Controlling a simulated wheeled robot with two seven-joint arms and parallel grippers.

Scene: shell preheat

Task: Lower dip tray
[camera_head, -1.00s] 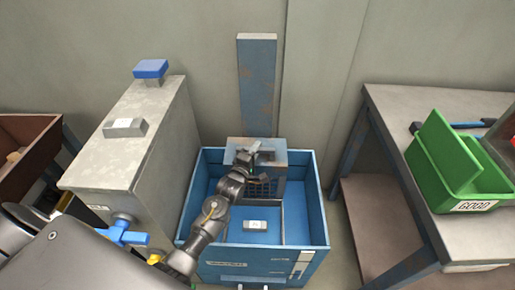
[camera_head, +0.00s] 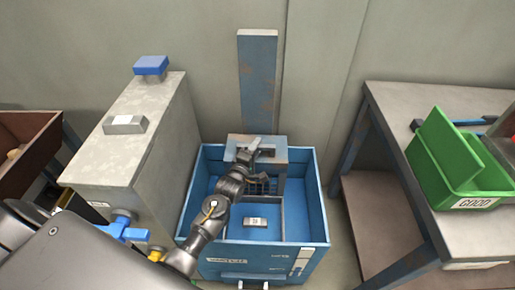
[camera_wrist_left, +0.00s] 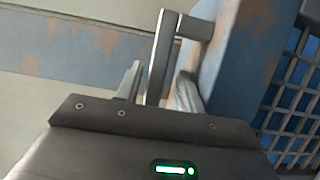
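The blue-grey dip carriage (camera_head: 270,143) sits at the foot of an upright post, over the back of an open blue tank (camera_head: 322,200). A dark mesh (camera_head: 262,187) hangs below it, and the tray floor with a small pale block (camera_head: 255,222) shows inside the tank. My left gripper (camera_head: 254,150) is at the carriage's front. In the left wrist view its fingers (camera_wrist_left: 158,85) lie close on either side of a grey handle bar (camera_wrist_left: 162,50) and appear shut on it; finger contact is partly hidden. My right gripper is not in view.
A tall grey cabinet (camera_head: 120,160) with a blue valve handle (camera_head: 122,228) stands left of the tank. A workbench (camera_head: 415,100) with a green bin (camera_head: 455,165) stands at right. The rusty post (camera_head: 258,85) rises against the wall.

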